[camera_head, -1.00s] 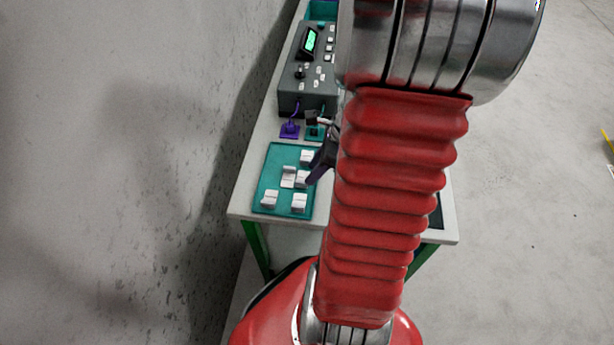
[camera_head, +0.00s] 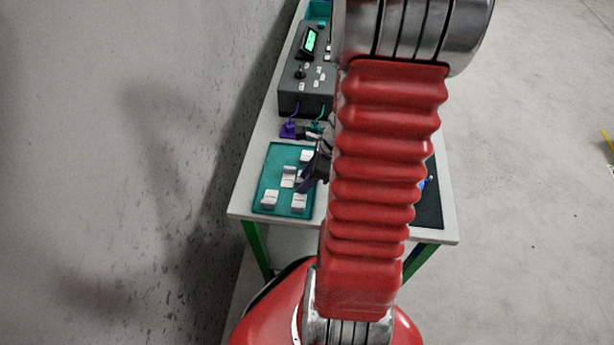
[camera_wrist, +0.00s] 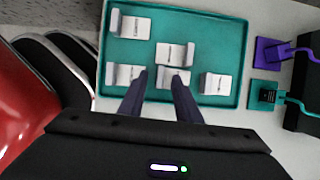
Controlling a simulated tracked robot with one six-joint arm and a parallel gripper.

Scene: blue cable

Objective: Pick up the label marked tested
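The teal tray (camera_head: 262,204) on the bench holds several white labels with small upright tabs; it also shows in the wrist view (camera_wrist: 226,14). The print on them is too small to read, so I cannot tell which one is marked tested. In the wrist view, one label (camera_wrist: 172,78) lies by my right fingertip, another (camera_wrist: 125,75) is left of my left finger, and one (camera_wrist: 175,54) lies just beyond the fingertips. My gripper (camera_wrist: 160,76) is open, its two dark fingers apart over the tray's near side. I cannot tell its height above the labels.
A grey device (camera_head: 308,80) with a green screen stands behind the tray. Purple (camera_wrist: 272,52) and teal (camera_wrist: 266,93) plug pieces with cables lie beside the tray. A dark mat (camera_head: 429,205) lies on the bench's right side. A wall runs along the left.

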